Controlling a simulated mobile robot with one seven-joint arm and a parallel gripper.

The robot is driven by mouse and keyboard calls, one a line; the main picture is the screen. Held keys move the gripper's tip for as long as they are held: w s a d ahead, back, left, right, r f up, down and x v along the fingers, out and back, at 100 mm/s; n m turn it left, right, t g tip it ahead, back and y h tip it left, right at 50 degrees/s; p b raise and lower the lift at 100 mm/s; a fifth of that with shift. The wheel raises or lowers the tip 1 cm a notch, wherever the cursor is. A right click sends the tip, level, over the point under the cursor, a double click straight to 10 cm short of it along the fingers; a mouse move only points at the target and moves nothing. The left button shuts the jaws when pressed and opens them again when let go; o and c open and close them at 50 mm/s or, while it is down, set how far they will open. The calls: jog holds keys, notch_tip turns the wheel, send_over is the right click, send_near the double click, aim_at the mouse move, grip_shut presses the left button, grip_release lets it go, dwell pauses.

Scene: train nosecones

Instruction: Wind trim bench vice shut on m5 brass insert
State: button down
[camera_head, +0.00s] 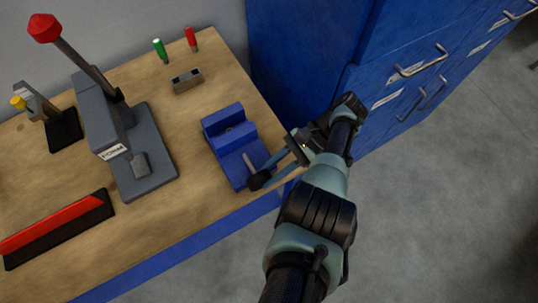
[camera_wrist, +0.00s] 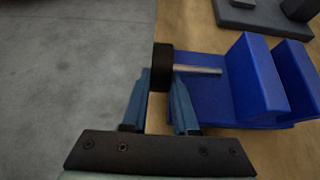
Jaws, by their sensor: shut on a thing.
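The blue bench vice (camera_head: 240,168) sits near the right edge of the wooden bench, with its two upright jaw blocks toward the back. In the wrist view, the vice (camera_wrist: 243,85) lies to the right, with a gap between its jaws. A tiny brownish spot (camera_head: 229,128) shows between the jaws. It is too small to tell if it is the brass insert.
A grey press (camera_head: 149,177) with a red-knobbed lever stands left of the vice. A small grey block (camera_head: 187,81) and green and red-handled tools (camera_head: 160,50) are behind it. Blue cabinets (camera_head: 300,60) stand close on the right. A red and black bar (camera_head: 55,228) lies front left.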

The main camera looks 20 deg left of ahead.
jog(key=shift+f+g+y+b, duration=0.4)
jog(key=shift+f+b, duration=0.1)
jog(key=shift+b, duration=0.55)
jog(key=shift+s+r+b, duration=0.1)
jog(key=shift+r+b, duration=0.05)
jog(key=shift+b, duration=0.35)
jog(key=c, duration=0.7)
grip_release()
jog(key=shift+r, duration=0.1)
jog(key=shift+r, duration=0.15)
